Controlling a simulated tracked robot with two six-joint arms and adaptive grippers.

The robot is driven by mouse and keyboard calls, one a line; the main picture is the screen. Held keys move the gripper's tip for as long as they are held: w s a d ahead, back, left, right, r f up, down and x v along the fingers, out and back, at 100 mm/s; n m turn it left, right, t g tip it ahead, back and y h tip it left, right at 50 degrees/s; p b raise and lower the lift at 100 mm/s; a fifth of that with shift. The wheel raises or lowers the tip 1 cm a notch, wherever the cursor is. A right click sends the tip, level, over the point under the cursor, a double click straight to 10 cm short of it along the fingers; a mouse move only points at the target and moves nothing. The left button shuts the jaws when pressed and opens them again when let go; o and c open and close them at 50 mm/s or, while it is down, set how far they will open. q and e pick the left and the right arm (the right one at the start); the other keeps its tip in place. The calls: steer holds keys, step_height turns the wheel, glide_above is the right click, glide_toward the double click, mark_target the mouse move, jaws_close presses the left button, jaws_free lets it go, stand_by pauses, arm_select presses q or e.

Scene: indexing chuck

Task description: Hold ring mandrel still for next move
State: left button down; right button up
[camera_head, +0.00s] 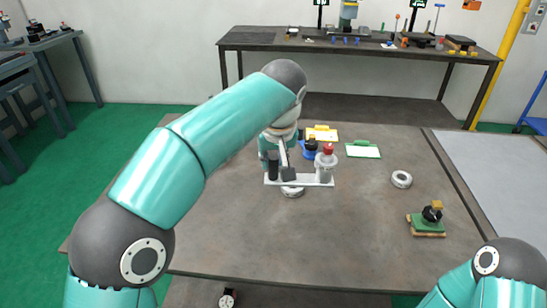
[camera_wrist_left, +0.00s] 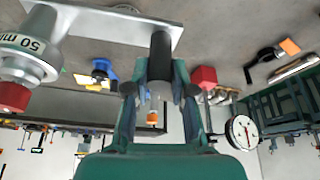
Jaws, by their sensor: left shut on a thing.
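The ring mandrel shows in the head view as a pale flat bar (camera_head: 318,182) with a dark upright post and a grey body with a red knob (camera_head: 328,149). In the left wrist view its grey body marked "50 MM" (camera_wrist_left: 30,55) hangs at upper left and the bar (camera_wrist_left: 115,24) crosses the top. My left gripper (camera_head: 281,164) is at the post end. In the left wrist view my left gripper (camera_wrist_left: 160,90) is shut on the dark post (camera_wrist_left: 161,50). My forearm partly hides the grip in the head view. My right gripper is out of view.
A pale ring (camera_head: 292,192) shows just below the bar; contact cannot be told. Another ring (camera_head: 401,179) lies to the right. A green block with a black knob (camera_head: 428,222) stands at right. The table's front middle is clear.

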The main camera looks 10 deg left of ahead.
mark_target(274, 184)
arm_select(q)
steer(key=shift+f+b, duration=3.5)
steer(key=shift+f, duration=1.2)
